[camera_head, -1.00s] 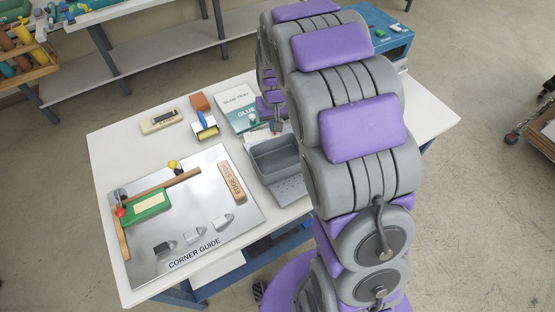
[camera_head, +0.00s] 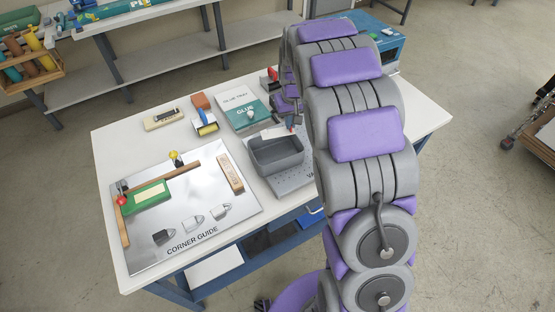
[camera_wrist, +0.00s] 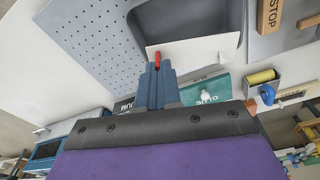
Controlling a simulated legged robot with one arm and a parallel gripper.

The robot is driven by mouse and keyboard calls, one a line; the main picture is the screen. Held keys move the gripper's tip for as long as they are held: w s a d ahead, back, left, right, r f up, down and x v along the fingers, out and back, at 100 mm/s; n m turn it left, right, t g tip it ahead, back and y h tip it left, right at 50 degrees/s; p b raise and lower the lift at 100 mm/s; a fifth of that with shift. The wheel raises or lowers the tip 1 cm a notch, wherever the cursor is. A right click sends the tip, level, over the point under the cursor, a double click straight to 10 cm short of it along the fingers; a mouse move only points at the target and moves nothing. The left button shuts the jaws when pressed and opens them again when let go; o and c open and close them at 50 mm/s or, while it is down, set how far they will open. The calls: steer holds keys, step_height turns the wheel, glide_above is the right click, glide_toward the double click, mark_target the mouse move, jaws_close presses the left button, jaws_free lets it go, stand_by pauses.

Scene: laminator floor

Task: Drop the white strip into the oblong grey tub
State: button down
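The oblong grey tub (camera_head: 277,160) stands open on the white table, left of my arm. The white strip (camera_wrist: 200,50) shows in the wrist view at the fingertips, across one end of the tub (camera_wrist: 185,17). In the head view the strip (camera_head: 274,133) appears at the tub's far rim. My gripper (camera_wrist: 156,70) has blue fingers close together with a red tip, and they appear closed on one end of the strip. In the head view my gripper (camera_head: 291,124) is partly hidden by my arm. The height of the strip above the tub is unclear.
A perforated grey plate (camera_head: 289,182) lies beside the tub. A green and white glue tray box (camera_head: 241,107) is behind it. A metal corner-guide board (camera_head: 165,238) fills the table's left side. A blue-handled roller (camera_head: 205,123) and a wooden stop block (camera_head: 230,174) are nearby.

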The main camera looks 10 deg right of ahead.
mark_target(290, 132)
steer(key=shift+d+f, duration=0.1)
steer(key=shift+f, duration=0.3)
step_height(290, 132, down, 4)
steer(key=shift+f+b, duration=0.2)
steer(key=shift+b, duration=0.95)
steer(key=shift+f, duration=0.25)
steer(key=c, duration=1.2)
jaws_free()
steer(key=shift+c, duration=0.2)
step_height(290, 132, up, 17)
steer(key=s+p, duration=0.2)
steer(key=p, duration=0.1)
